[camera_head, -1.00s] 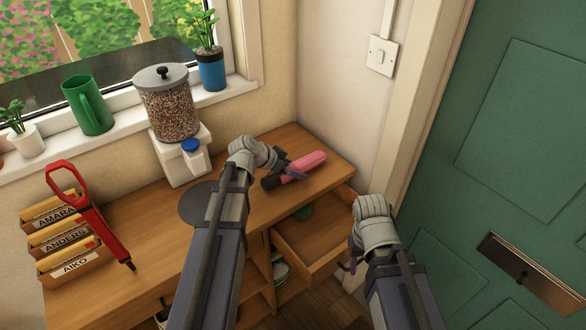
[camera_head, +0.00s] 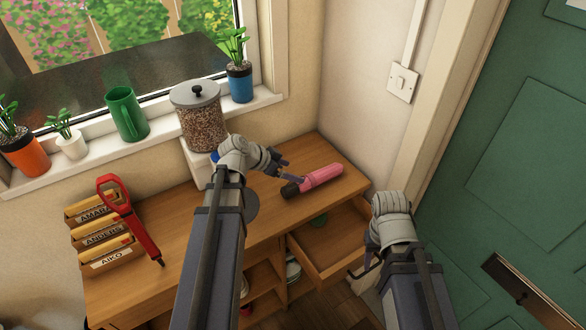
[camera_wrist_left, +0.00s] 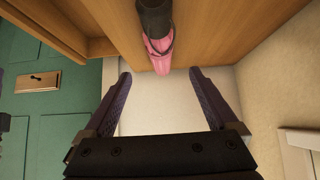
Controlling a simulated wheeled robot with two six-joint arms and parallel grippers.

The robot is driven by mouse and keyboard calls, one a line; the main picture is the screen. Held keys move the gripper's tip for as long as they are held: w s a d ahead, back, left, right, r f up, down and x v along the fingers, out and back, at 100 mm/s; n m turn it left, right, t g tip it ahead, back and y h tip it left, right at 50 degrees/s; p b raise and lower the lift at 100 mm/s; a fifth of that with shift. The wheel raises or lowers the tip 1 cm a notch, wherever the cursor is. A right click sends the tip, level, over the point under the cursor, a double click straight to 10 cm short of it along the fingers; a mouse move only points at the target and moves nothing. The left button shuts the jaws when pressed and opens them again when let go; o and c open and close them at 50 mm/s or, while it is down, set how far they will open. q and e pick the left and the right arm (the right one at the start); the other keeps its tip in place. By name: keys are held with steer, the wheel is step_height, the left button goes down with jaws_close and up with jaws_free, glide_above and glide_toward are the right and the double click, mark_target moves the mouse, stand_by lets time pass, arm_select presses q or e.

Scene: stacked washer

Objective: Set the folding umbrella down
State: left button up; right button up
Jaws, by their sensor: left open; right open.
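The folding umbrella (camera_head: 322,176) is pink with a dark handle end. It lies on the wooden desk top, near the right end and above the open drawer. My left gripper (camera_head: 288,176) is open, just left of the umbrella's dark end. In the left wrist view the umbrella (camera_wrist_left: 158,44) lies on the wood beyond the open fingers of my left gripper (camera_wrist_left: 161,78), with nothing between them. My right gripper (camera_head: 366,262) is at the right of the open drawer; its fingers are partly hidden by the wrist.
The open drawer (camera_head: 336,245) holds a green item (camera_head: 319,220). A dispenser jar (camera_head: 200,118) stands behind my left arm. Name-labelled file boxes (camera_head: 106,258) and a red-handled tool (camera_head: 130,218) are at the left. A green door (camera_head: 520,150) is at the right.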

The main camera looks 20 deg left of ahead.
arm_select(q)
steer(key=s+d+f+n+g+y, duration=0.2)
steer(key=s+d+f+g+y, duration=0.1)
steer(key=s+d, duration=0.5)
steer(key=s+d+f+n+g+y, duration=0.1)
steer(key=s+d+f+g+y, duration=0.2)
steer(key=s+d, duration=0.6)
steer(key=shift+s+d+f+n+g+y, duration=0.2)
steer(key=shift+d+n+g+y, duration=0.25)
steer(key=shift+d+g, duration=0.3)
arm_select(e)
steer(key=shift+c, duration=0.3)
